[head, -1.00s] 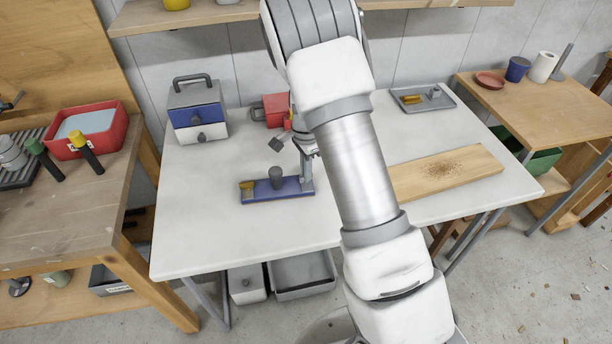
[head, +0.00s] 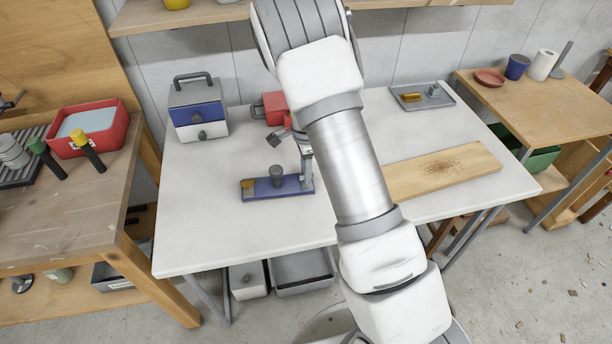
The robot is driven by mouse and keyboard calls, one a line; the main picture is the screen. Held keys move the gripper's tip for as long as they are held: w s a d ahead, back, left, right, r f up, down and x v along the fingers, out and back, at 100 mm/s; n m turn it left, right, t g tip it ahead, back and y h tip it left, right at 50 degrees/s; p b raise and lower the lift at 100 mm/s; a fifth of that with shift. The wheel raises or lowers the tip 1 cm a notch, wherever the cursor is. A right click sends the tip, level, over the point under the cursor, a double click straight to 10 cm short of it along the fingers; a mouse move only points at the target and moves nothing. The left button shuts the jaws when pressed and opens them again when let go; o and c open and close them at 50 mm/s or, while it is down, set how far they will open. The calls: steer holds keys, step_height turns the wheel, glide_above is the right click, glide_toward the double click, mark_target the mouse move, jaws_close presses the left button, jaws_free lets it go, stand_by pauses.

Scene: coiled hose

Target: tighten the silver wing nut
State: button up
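A blue base (head: 290,188) lies on the white table, left of my arm. It carries a dark grey knob (head: 277,174), a brass-coloured block (head: 248,184) at its left end and a grey upright (head: 307,172) at its right end. I cannot make out a silver wing nut on it. A small dark grey block on a bracket (head: 280,138) shows above the base, beside my arm. Whether it belongs to the fixture or to my gripper is unclear. My arm hides what lies behind it, and I cannot make out my gripper's fingers.
A grey tray (head: 440,103) with a brass-coloured piece and a small grey piece lies at the back right. A wooden board (head: 420,178) lies to the right. The table's front left is clear.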

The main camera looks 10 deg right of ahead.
steer(key=shift+r, duration=0.15)
steer(key=shift+w+r+p, duration=0.1)
steer(key=shift+r+p, duration=2.3)
steer(key=shift+r, duration=0.6)
